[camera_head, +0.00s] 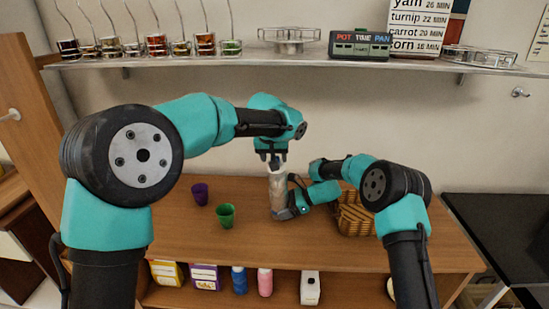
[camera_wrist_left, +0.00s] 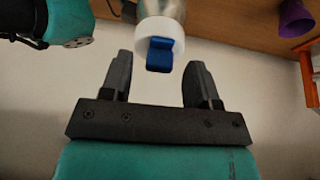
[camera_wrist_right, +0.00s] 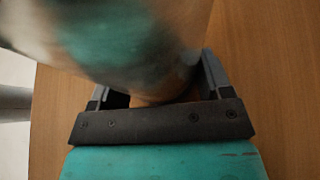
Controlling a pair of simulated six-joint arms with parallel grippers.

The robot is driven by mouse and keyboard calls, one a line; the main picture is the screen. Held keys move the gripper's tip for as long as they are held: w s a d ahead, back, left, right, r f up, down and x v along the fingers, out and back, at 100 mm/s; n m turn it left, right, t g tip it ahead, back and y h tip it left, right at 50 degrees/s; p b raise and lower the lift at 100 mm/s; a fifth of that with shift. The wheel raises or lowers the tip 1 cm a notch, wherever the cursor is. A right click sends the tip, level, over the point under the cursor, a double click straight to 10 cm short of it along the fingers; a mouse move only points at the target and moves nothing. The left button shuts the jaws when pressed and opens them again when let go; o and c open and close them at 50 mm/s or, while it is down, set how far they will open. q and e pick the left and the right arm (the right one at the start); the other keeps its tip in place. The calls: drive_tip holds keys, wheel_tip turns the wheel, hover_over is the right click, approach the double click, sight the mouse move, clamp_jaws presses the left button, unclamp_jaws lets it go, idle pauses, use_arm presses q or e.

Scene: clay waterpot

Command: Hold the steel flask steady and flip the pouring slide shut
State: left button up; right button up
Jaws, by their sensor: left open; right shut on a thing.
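The steel flask (camera_head: 277,192) stands upright on the wooden counter in the head view. Its shiny body fills the upper part of the right wrist view (camera_wrist_right: 110,40). My right gripper (camera_head: 291,212) is shut on the flask low on its body. My left gripper (camera_head: 271,158) is open just above the flask's top, fingers pointing down. In the left wrist view, the flask's white lid (camera_wrist_left: 160,28) with the blue pouring slide (camera_wrist_left: 160,54) lies just beyond the open fingers (camera_wrist_left: 155,82), not between them. Whether the slide is open or shut I cannot tell.
A purple cup (camera_head: 200,193) and a green cup (camera_head: 226,215) stand left of the flask. A woven basket (camera_head: 355,215) is close behind my right arm. A shelf (camera_head: 200,59) with jars runs along the wall above. The counter's front left is clear.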

use_arm(q)
drive_tip(key=v, duration=1.1)
use_arm(e)
drive_tip(key=o, duration=0.8)
drive_tip(key=v, duration=1.2)
